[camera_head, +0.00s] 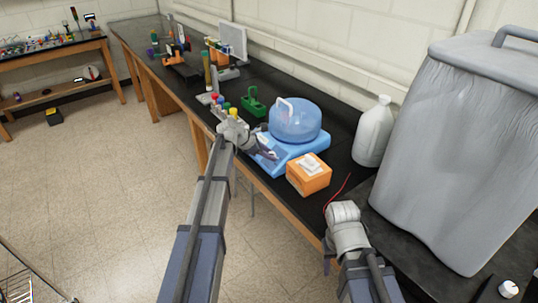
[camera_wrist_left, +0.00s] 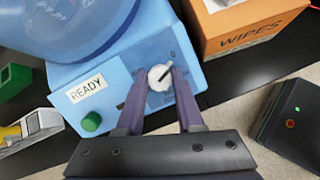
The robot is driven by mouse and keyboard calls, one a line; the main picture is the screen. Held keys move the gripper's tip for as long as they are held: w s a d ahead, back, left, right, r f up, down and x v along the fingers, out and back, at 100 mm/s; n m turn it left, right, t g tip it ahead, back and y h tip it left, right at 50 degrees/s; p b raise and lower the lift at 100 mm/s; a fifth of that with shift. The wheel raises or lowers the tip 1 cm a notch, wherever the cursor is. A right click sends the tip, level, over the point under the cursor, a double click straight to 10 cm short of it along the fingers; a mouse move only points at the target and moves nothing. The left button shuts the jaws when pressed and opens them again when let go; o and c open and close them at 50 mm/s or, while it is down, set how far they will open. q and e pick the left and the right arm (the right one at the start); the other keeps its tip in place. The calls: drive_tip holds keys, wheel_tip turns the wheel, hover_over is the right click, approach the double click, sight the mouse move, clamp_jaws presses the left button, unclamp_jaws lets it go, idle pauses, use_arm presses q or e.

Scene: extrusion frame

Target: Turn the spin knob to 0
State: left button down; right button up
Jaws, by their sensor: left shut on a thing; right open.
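The spin knob (camera_wrist_left: 160,77) is a round white dial with a dark pointer line, on the front panel of the light-blue machine (camera_wrist_left: 66,78). In the left wrist view the pointer line slants toward the upper right; the markings around it are too faint to read. My left gripper (camera_wrist_left: 159,80) has one finger on each side of the knob and is shut on it. In the head view the same gripper (camera_head: 266,153) reaches the front of the blue machine (camera_head: 318,146), and the knob is hidden there. My right arm ends near the table's front edge; its fingertips are hidden.
A READY label (camera_wrist_left: 86,89) and a green button (camera_wrist_left: 91,122) are left of the knob. A clear blue dome (camera_head: 296,120) covers the machine's top. An orange wipes box (camera_head: 309,174) stands close on the right. A white jug (camera_head: 374,131) and a large grey bin (camera_head: 450,140) are further right.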

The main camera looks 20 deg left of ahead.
use_arm(q)
drive_tip(key=shift+n, duration=0.6)
drive_tip(key=c, duration=0.5)
unclamp_jaws()
drive_tip(key=shift+c, duration=0.2)
drive_tip(key=p+v, duration=0.5)
drive_tip(key=v, duration=0.3)
drive_tip(key=shift+p, duration=0.3)
drive_tip(key=shift+s+d+f, duration=0.1)
drive_tip(key=shift+d, duration=0.05)
